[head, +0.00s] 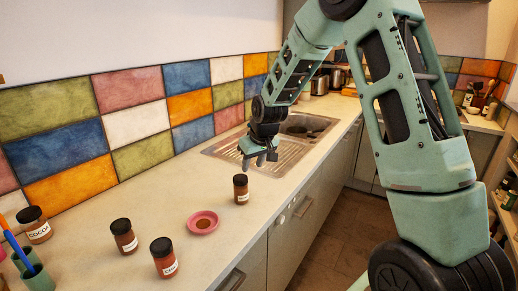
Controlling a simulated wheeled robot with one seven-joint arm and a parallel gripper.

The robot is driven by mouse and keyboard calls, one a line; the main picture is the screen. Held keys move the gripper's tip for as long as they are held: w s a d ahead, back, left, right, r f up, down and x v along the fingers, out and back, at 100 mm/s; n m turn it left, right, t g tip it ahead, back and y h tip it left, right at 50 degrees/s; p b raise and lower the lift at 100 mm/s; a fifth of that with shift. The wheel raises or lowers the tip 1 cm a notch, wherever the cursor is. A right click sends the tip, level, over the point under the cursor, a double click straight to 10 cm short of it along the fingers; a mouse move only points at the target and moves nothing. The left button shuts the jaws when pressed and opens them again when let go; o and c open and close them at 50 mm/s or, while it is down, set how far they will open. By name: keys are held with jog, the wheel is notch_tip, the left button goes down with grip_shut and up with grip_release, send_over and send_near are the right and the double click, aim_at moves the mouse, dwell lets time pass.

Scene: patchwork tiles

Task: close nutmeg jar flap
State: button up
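Several small brown jars with black lids stand on the counter. One jar (241,190) stands alone near the sink, another jar (124,238) is further left, and a third jar (166,260) is nearer the front. Their labels are too small to read surely, so I cannot tell which is nutmeg. All their lids look closed from here; no raised flap can be made out. My gripper (260,161) points down above the counter by the sink, just behind and above the lone jar, apart from it. Its fingers look spread, with nothing between them.
A larger jar labelled cocoa (36,231) and a green cup (35,275) with a blue-handled tool stand at the left. The sink (301,126) lies behind my gripper. A tiled wall borders the counter.

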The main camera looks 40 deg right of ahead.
jog(key=b+v, duration=0.1)
jog(key=v, duration=0.7)
jog(key=shift+s+r, duration=0.2)
jog(key=shift+r, duration=0.15)
jog(key=s+a+f+n+g+y, duration=0.1)
jog(key=s+a, duration=0.3)
jog(key=a, duration=0.3)
jog(key=s+a+n, duration=0.2)
jog(key=s+a, duration=0.1)
jog(key=a, duration=0.4)
jog(key=s+a+f+n+g+y, duration=0.1)
jog(key=s+a, duration=0.3)
jog(key=a, duration=0.2)
jog(key=s+a+f+n, duration=0.1)
jog(key=s+a, duration=0.1)
jog(key=s, duration=0.4)
jog(key=s+a+f+n+g, duration=0.1)
jog(key=s+a+n, duration=0.1)
jog(key=s, duration=0.5)
jog(key=s+a+f+n+g+h, duration=0.1)
jog(key=s+a, duration=0.3)
jog(key=s, duration=0.3)
jog(key=shift+s+a+f, duration=0.15)
jog(key=shift+a+f, duration=0.05)
jog(key=shift+a, duration=0.05)
